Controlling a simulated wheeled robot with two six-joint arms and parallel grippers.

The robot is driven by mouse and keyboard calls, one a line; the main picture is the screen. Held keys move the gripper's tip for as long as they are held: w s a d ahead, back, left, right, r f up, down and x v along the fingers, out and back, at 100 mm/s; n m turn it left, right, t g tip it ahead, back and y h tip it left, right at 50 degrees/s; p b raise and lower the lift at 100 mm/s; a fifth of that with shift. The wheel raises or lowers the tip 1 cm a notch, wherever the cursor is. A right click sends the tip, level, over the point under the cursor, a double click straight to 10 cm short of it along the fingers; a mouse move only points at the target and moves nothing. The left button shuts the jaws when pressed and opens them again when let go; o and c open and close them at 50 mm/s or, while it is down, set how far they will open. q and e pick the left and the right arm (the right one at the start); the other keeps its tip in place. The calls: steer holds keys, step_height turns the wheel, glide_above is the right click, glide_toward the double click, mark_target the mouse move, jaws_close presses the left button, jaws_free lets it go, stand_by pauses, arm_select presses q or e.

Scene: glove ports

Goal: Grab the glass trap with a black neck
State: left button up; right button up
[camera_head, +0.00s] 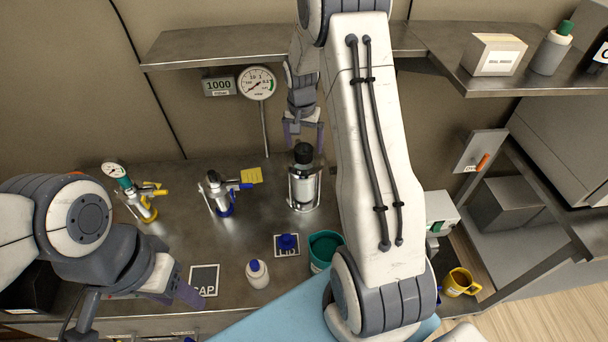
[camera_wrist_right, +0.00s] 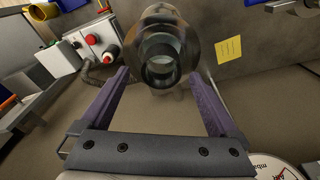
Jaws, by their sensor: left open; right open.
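The glass trap with a black neck (camera_head: 304,187) stands upright in a metal holder at the back of the steel bench. In the right wrist view the trap (camera_wrist_right: 160,32) is seen end-on, its dark round neck lying between the fingertips. My right gripper (camera_head: 303,141) is open, pointing down at the black neck, with a finger on either side in the picture. Its purple fingers also show in the right wrist view (camera_wrist_right: 159,75); no contact with the trap is visible. My left gripper (camera_head: 140,304) is open and empty at the front left, far from the trap.
A white bottle (camera_head: 258,274), a blue-topped piece (camera_head: 286,242) and a green cup (camera_head: 322,250) are in front. A shelf (camera_head: 220,45) overhangs behind.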

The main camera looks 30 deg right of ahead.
mark_target(304, 150)
steer(key=shift+w+f+p, duration=0.15)
steer(key=shift+f+p, duration=0.25)
steer(key=shift+f, duration=1.4)
jaws_close()
steer(key=shift+r, duration=0.15)
